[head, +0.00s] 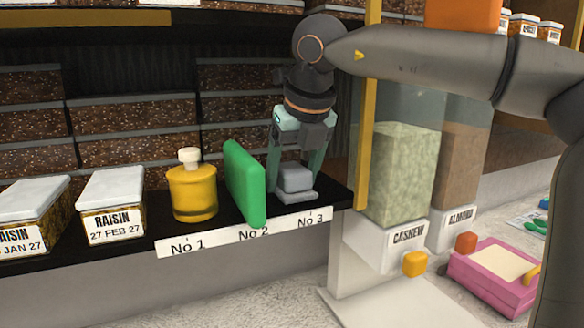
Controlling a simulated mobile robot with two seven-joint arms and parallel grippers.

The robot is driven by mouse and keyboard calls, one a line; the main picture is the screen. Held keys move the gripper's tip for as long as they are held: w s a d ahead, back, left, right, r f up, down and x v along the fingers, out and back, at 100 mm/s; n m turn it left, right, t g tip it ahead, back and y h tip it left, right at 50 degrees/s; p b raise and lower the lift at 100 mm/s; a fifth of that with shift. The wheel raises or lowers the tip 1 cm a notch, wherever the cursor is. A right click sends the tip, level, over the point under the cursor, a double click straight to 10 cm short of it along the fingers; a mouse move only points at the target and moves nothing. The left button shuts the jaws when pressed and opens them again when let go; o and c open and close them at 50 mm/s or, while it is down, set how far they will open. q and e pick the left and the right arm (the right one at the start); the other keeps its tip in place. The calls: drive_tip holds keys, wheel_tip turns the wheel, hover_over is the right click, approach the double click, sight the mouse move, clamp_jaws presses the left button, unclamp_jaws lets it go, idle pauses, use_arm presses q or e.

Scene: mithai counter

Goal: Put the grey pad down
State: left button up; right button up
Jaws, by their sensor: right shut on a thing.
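The grey pad (295,178) is a small blocky grey thing at the right end of the black shelf, behind the "No 3" label. My right gripper (295,174) points down from above and is shut on it, one finger on each side. The pad is upright and level, at or very close to the shelf top; I cannot tell whether it rests there fully. A lighter grey flat part (293,196) shows just under it. My left gripper is not in view.
A green block (245,183) stands close left of the pad, behind "No 2". A yellow jar (192,190) stands behind "No 1". Raisin boxes (112,204) are further left. A yellow post (367,130) rises just right of the shelf end, beside the cashew bin (400,185).

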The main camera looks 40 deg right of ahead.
drive_tip(key=shift+w, duration=0.15)
drive_tip(key=shift+d, duration=0.1)
drive_tip(key=shift+f, duration=0.15)
drive_tip(key=o, duration=0.8)
drive_tip(key=shift+f, duration=0.1)
drive_tip(key=o, duration=0.4)
drive_tip(key=shift+o, duration=0.2)
